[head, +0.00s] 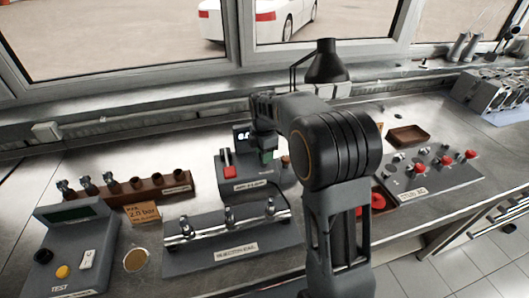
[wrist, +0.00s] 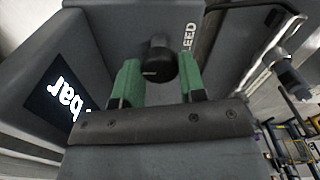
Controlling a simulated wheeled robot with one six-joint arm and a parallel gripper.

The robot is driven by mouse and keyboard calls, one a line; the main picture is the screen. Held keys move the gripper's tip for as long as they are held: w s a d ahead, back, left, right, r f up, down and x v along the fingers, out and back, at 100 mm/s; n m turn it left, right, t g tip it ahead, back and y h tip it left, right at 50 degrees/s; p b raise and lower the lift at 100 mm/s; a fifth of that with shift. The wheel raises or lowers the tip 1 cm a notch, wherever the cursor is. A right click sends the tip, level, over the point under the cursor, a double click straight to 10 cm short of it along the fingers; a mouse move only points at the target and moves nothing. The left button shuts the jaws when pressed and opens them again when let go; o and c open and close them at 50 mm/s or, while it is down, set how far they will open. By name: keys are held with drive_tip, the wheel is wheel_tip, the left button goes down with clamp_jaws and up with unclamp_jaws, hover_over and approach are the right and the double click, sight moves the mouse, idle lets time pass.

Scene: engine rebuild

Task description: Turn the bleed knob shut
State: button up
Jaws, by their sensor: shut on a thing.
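The bleed knob (wrist: 157,66) is black and round with a pale line on its face, in the wrist view. It sits on a grey housing (wrist: 110,20) beside partly cut-off lettering that reads "LEED". The green fingers of my gripper (wrist: 159,80) are on both sides of the knob, shut on it. A lit display (wrist: 60,98) with "bar" shows at the left. In the head view my gripper (head: 265,155) reaches down to the grey pump unit (head: 254,188) with a red lever (head: 228,165). The knob is hidden there by my arm.
A rail with several fittings (head: 225,248) stands in front of the unit. An orange "2.0 bar" card (head: 142,213), a brown rack (head: 150,190) and a test box (head: 70,250) are to the left. A panel with red knobs (head: 432,178) is to the right.

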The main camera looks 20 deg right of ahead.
idle(0.3)
drive_tip(key=o, duration=0.9)
wheel_tip(320, 180, up, 14)
drive_tip(key=shift+f, duration=0.1)
idle(0.4)
